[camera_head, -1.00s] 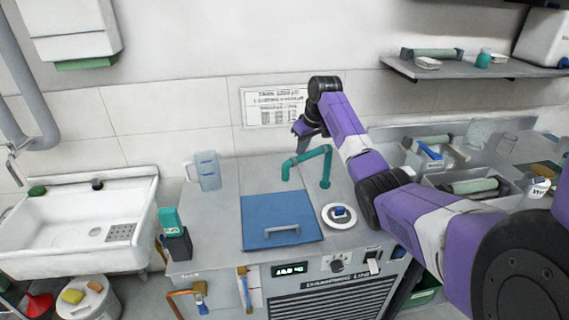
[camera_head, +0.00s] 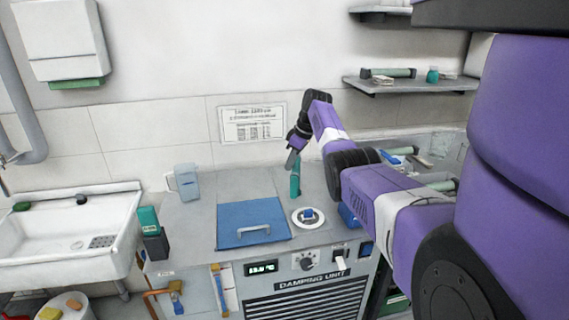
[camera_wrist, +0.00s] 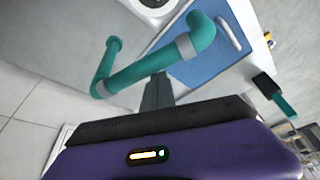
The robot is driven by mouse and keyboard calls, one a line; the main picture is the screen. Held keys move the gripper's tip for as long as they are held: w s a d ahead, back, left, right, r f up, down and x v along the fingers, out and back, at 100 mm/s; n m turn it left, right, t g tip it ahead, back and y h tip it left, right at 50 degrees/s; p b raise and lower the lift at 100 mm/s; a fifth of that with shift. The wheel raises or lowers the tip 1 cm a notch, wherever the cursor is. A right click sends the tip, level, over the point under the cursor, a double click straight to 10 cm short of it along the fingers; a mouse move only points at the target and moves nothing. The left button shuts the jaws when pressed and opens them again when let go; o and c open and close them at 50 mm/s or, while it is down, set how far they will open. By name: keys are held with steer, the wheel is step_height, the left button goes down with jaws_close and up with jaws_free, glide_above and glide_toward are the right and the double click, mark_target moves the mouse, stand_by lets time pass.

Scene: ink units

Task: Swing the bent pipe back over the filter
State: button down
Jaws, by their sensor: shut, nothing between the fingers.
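My gripper (camera_head: 291,163) is shut and empty, pointing down beside the upper pipe. In the wrist view its fingers (camera_wrist: 158,90) are close against the cross piece; contact is not clear.
The blue panel with a handle (camera_head: 250,215) lies left of the dish. A clear jug (camera_head: 187,182) and a teal-and-dark block (camera_head: 152,232) stand farther left. A sink (camera_head: 75,235) is at far left. A shelf (camera_head: 410,82) hangs at the right back.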

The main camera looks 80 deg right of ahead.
steer(key=shift+s+d+p, duration=0.1)
steer(key=shift+s+p, duration=0.25)
steer(key=shift+s, duration=1.1)
steer(key=shift+s+d, duration=0.2)
steer(key=shift+s, duration=0.5)
